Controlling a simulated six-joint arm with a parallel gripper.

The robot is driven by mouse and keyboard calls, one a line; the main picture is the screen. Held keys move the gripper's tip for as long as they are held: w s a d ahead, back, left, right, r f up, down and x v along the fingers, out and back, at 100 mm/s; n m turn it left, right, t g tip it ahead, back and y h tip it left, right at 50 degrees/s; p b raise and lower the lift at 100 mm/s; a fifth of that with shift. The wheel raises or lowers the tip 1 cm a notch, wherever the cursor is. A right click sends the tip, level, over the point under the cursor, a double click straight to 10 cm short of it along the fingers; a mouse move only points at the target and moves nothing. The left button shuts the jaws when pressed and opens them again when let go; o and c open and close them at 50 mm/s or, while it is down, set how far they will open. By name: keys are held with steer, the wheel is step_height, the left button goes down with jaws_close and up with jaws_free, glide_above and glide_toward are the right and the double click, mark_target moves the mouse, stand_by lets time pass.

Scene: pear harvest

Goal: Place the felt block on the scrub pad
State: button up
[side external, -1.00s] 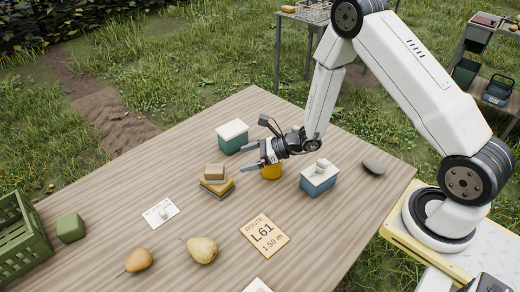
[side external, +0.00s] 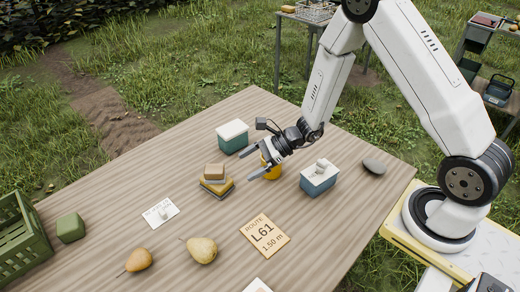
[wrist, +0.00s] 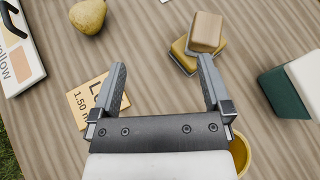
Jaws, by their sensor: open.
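A tan block with a greyish lower layer, which looks like the felt block (side external: 214,171), rests on a yellow pad with a dark underside, which looks like the scrub pad (side external: 217,188). In the wrist view the tan block (wrist: 206,31) sits on the yellow pad (wrist: 183,53), offset so that part of the pad shows. My gripper (side external: 246,167) is open and empty. It is above the table, to the right of the stack and apart from it. In the wrist view the stack lies beyond my right fingertip.
A yellow cup (side external: 274,173) is partly hidden below my gripper. A teal box with a white lid (side external: 232,136) stands behind the stack, and a blue box (side external: 319,180) stands to the right. A route card (side external: 265,237) and pears (side external: 202,250) lie in front. A green block (side external: 70,227) sits near the crate (side external: 22,232).

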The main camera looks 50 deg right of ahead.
steer(key=s+r+n+g+h, duration=0.4)
steer(key=s+n+g, duration=0.2)
steer(key=s+n, duration=0.5)
steer(key=s+d+r+n+t+h, duration=0.2)
steer(key=d+r+n+h, duration=0.4)
steer(key=n, duration=0.6)
steer(key=shift+s+d+r, duration=0.2)
steer(key=shift+s+d, duration=0.3)
steer(key=shift+d, duration=0.3)
